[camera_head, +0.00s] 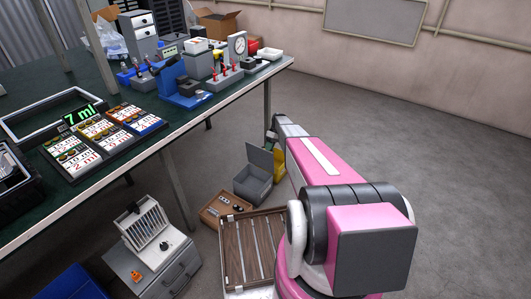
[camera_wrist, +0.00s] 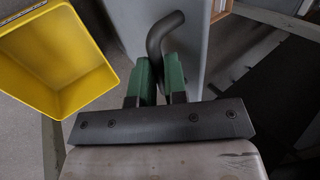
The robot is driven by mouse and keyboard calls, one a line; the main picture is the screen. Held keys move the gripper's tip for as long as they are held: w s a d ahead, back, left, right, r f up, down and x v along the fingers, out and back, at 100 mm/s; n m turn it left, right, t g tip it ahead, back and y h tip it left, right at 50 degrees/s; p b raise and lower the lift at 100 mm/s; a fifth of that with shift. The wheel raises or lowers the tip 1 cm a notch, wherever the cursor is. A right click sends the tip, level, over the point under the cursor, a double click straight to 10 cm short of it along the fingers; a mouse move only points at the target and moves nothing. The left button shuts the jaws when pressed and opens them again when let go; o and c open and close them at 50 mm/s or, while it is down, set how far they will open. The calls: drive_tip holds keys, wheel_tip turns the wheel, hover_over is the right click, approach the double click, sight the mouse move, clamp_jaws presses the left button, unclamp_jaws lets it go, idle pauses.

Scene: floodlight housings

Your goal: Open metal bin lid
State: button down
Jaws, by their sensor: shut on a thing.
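The metal bin (camera_head: 252,187) is a grey box on the floor beside the table in the head view. Its lid (camera_head: 260,159) stands raised at the back, well clear of the opening. In the wrist view the grey panel of the lid (camera_wrist: 198,38) fills the upper middle, with a dark curved handle (camera_wrist: 156,40) on it. My gripper (camera_wrist: 160,76) has its green fingers shut on this handle. In the head view, my pink arm reaches down past the right of the bin, and the grip itself is hard to make out.
A yellow bin (camera_wrist: 55,58) is close at the left in the wrist view; its side also shows beside the grey bin in the head view (camera_head: 280,164). A wooden box (camera_head: 223,208) and slatted case (camera_head: 250,250) lie in front. The green table (camera_head: 150,150) is left; floor at right is free.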

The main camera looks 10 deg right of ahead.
drive_tip(key=w+d+f+g+y, duration=0.1)
drive_tip(key=w+d+f, duration=0.1)
drive_tip(key=w+d, duration=0.2)
drive_tip(key=shift+f, duration=0.3)
idle(0.4)
drive_tip(key=c, duration=1.2)
unclamp_jaws()
drive_tip(key=shift+o, duration=0.2)
drive_tip(key=shift+w+d+r, duration=0.1)
drive_tip(key=shift+r, duration=0.05)
drive_tip(key=v, duration=1)
drive_tip(key=shift+w+d+r, duration=0.15)
drive_tip(key=shift+r, duration=0.05)
